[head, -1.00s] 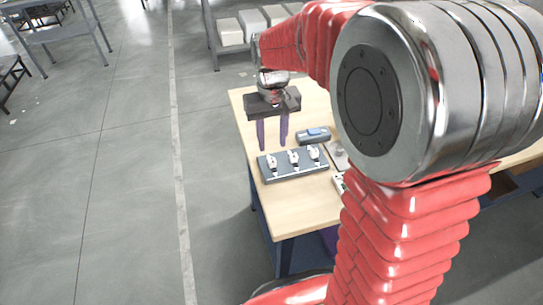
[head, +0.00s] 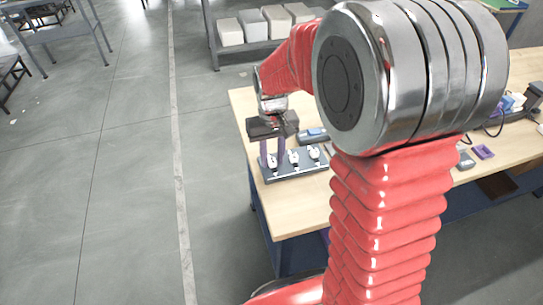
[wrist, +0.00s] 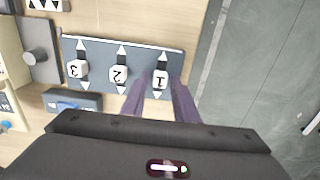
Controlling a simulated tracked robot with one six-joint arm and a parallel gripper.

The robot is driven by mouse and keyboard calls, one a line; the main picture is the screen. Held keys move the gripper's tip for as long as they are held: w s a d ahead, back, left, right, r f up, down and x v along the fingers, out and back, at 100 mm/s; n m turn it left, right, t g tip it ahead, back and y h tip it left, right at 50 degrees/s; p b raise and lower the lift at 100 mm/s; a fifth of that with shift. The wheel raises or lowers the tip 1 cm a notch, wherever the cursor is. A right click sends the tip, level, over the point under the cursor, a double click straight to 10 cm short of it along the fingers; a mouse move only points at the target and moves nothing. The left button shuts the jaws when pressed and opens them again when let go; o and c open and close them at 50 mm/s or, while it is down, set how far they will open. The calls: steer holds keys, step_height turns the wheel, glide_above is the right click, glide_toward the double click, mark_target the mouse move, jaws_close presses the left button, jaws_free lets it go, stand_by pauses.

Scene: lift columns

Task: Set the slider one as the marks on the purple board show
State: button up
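A dark grey slider panel (head: 290,176) lies on the wooden table. It carries three white numbered knobs, each on a track with arrowheads at both ends. In the wrist view the numbers are upside down, and the knob of slider one (wrist: 161,78) is rightmost, near the middle of its track. My gripper (wrist: 160,82) is open, with a purple finger on each side of that knob. Whether they touch it cannot be told. In the head view my gripper (head: 272,157) is low over the panel's left end. A small purple piece (head: 483,151) lies farther right; no marks are readable on it.
A blue-topped grey device (wrist: 75,103) lies close beside the panel. A grey plate with a round knob (wrist: 37,55) is at the panel's other end. The table edge (wrist: 208,60) is near slider one, with open floor beyond. Shelves (head: 262,48) stand behind.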

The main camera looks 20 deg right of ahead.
jaws_close()
steer(key=shift+s, duration=0.1)
stand_by(0.3)
steer(key=shift+s, duration=0.9)
steer(key=shift+o, duration=1.4)
jaws_free()
steer(key=shift+r, duration=0.1)
step_height(320, 180, up, 14)
steer(key=shift+f, duration=0.2)
